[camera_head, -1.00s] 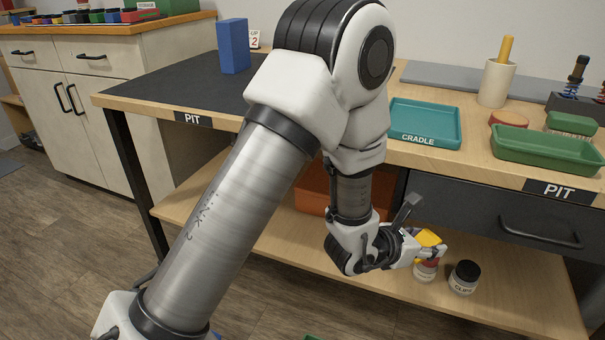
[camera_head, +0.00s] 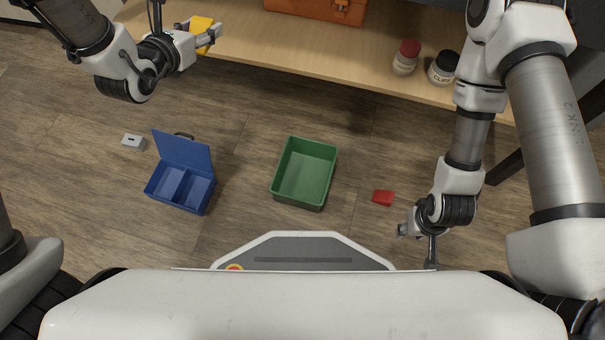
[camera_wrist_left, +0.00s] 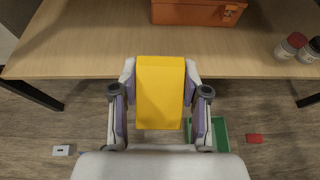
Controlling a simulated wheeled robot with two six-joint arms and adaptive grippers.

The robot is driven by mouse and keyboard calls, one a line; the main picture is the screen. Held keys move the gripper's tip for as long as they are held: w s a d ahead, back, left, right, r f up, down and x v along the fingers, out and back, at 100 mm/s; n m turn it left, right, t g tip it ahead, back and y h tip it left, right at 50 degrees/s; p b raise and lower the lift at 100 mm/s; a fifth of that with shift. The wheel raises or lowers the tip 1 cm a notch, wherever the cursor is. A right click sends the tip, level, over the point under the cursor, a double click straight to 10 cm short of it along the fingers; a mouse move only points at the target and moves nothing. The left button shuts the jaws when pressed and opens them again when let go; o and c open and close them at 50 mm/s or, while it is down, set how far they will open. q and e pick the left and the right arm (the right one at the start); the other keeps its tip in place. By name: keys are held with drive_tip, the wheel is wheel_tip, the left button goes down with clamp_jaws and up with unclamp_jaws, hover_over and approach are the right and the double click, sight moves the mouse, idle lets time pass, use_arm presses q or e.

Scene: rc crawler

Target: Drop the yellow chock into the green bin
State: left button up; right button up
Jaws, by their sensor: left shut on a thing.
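The yellow chock (camera_head: 201,32) is held in the fingers of my left gripper (camera_head: 208,38) at the upper left of the head view, near the wooden shelf's edge. In the left wrist view the chock (camera_wrist_left: 160,92) sits between both fingers. The green bin (camera_head: 304,178) stands open and empty on the floor, lower and to the right of that gripper. In the left wrist view the bin (camera_wrist_left: 222,136) is partly hidden behind the right finger. My right gripper (camera_head: 404,231) is low at the right, with no object visible in it; its finger opening is unclear.
A blue open-lidded box (camera_head: 182,185) and a small grey object (camera_head: 133,141) lie left of the bin. A red object (camera_head: 383,198) lies right of it. The shelf (camera_head: 300,42) carries an orange case (camera_head: 318,9) and two jars (camera_head: 406,57). Floor between shelf and bin is clear.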

idle(0.4)
use_arm(q)
drive_tip(key=shift+w+d+r, duration=0.1)
drive_tip(key=shift+d+r, duration=0.1)
drive_tip(key=w+d+r+m+g+h, duration=0.2)
drive_tip(key=w+d+m+h, duration=0.1)
drive_tip(key=w+d, duration=0.25)
drive_tip(key=w+d+f+m+g+h, duration=0.1)
drive_tip(key=d+f+m+g+h, duration=0.15)
drive_tip(key=d+f, duration=0.45)
drive_tip(key=s+d+f+m+b, duration=0.1)
drive_tip(key=s+f, duration=0.4)
drive_tip(key=f, duration=0.6)
drive_tip(key=s+d+f+m+g+h+b, duration=0.1)
drive_tip(key=s+f, duration=0.4)
drive_tip(key=f, duration=0.6)
drive_tip(key=s+d+f+m+g+h+b, duration=0.1)
drive_tip(key=s+d+f+b, duration=0.2)
drive_tip(key=f, duration=0.9)
drive_tip(key=shift+s+d+b, duration=0.35)
drive_tip(key=shift+s+b, duration=0.2)
drive_tip(key=shift+s, duration=0.4)
